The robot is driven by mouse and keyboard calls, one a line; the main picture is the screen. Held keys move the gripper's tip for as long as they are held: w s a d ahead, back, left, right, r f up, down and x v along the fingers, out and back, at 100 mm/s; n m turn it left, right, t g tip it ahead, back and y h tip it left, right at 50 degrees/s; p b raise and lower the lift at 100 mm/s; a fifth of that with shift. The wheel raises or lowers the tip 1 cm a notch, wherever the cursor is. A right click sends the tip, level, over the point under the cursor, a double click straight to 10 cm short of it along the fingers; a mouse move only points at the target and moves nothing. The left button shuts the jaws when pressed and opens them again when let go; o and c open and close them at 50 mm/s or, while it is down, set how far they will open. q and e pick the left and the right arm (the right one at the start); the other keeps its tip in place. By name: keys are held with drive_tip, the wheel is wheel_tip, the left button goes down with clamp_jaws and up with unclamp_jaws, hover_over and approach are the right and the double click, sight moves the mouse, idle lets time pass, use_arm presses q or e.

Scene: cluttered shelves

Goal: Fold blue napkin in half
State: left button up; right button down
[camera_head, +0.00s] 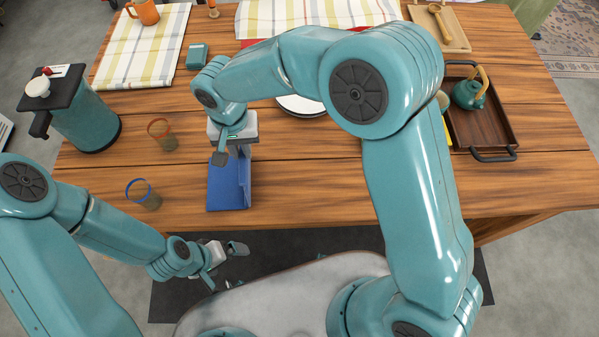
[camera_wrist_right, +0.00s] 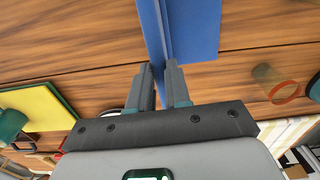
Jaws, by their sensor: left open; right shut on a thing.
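The blue napkin (camera_head: 227,195) lies on the wooden table near its front edge, partly raised along a fold line. In the right wrist view the napkin (camera_wrist_right: 192,28) shows as a broad flat part and a narrow raised strip. My right gripper (camera_head: 231,157) is at the napkin's far end, and its fingers (camera_wrist_right: 163,75) are shut on the napkin's raised edge. The gripper hides part of that end. My left gripper (camera_head: 237,267) is open and empty, in front of the table edge and apart from the napkin.
Two glasses, one blue-rimmed (camera_head: 143,194) and one red-rimmed (camera_head: 162,134), stand left of the napkin. A teal canister (camera_head: 86,122) is farther left. A wooden tray (camera_head: 487,133) with a teapot (camera_head: 470,92) is at right. My right arm hides the table's middle.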

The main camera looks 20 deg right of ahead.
drive_tip(key=shift+a, duration=0.15)
drive_tip(key=a, duration=0.1)
drive_tip(key=w+a, duration=0.1)
drive_tip(key=a, duration=0.3)
drive_tip(key=shift+w+f, duration=0.15)
drive_tip(key=shift+f, duration=0.2)
drive_tip(key=a, duration=0.1)
drive_tip(key=a+f, duration=0.1)
drive_tip(key=a, duration=0.1)
drive_tip(key=w+a+f, duration=0.1)
drive_tip(key=shift+a+f, duration=0.25)
drive_tip(key=shift+f, duration=0.1)
